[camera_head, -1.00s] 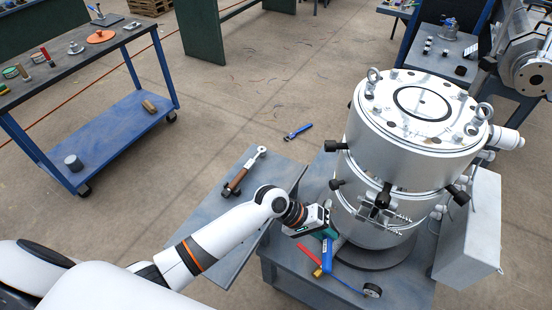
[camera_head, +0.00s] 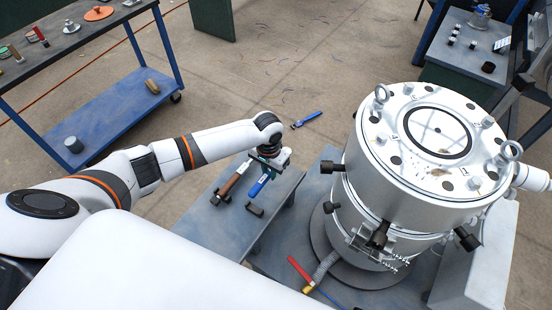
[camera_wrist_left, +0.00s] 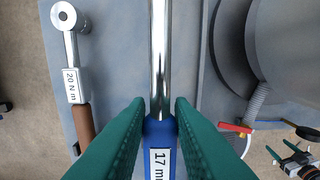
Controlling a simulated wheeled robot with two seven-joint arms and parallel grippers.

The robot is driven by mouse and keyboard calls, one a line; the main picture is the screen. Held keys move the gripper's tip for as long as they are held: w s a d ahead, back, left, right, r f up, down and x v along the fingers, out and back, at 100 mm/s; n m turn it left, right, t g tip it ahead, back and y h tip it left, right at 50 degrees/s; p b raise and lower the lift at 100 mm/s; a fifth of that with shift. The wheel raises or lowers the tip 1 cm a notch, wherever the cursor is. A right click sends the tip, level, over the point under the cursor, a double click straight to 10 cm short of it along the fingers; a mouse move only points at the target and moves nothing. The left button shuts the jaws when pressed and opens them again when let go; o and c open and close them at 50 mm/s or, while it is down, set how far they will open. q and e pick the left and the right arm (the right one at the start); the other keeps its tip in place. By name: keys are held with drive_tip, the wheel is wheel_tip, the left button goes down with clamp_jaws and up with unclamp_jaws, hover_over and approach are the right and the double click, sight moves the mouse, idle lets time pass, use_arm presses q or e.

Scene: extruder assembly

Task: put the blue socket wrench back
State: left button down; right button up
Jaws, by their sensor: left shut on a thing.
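My left gripper (camera_head: 266,168) has its green fingers shut on the blue handle of the socket wrench (camera_head: 258,187). It holds the wrench over the small grey side table (camera_head: 215,235), beside the brown-handled torque wrench (camera_head: 231,184). In the left wrist view the gripper (camera_wrist_left: 160,108) closes around the blue handle (camera_wrist_left: 160,128), labelled "17 m…", and the chrome shaft runs up out of the picture. The torque wrench (camera_wrist_left: 75,75), labelled "20 N m", lies to its left, roughly parallel. A dark bracket (camera_head: 254,209) stands near the handle end. Whether the socket wrench touches the table is unclear.
The large silver cylindrical extruder part (camera_head: 420,180) stands on a grey bench to the right. A red-handled item (camera_head: 299,270) and a grey hose (camera_head: 325,266) lie by its base. A blue tool (camera_head: 306,119) lies on the floor. A blue cart (camera_head: 110,110) stands at left.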

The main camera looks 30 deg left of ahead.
use_arm(q)
drive_tip(key=shift+s+r, duration=0.2)
drive_tip(key=shift+r+p, duration=0.4)
drive_tip(key=shift+p, duration=0.45)
wheel_tip(320, 180, down, 6)
drive_tip(key=b, duration=0.3)
drive_tip(key=shift+r, duration=0.15)
drive_tip(key=shift+f+b, duration=0.6)
drive_tip(key=shift+f, duration=0.3)
use_arm(e)
drive_tip(key=shift+s+d+f, duration=0.15)
drive_tip(key=shift+s+f, duration=1.15)
drive_tip(key=shift+s, duration=0.15)
use_arm(q)
drive_tip(key=shift+f+b, duration=0.55)
drive_tip(key=shift+f, duration=0.5)
use_arm(e)
drive_tip(key=shift+f, duration=0.55)
use_arm(q)
drive_tip(key=c, duration=1.2)
unclamp_jaws()
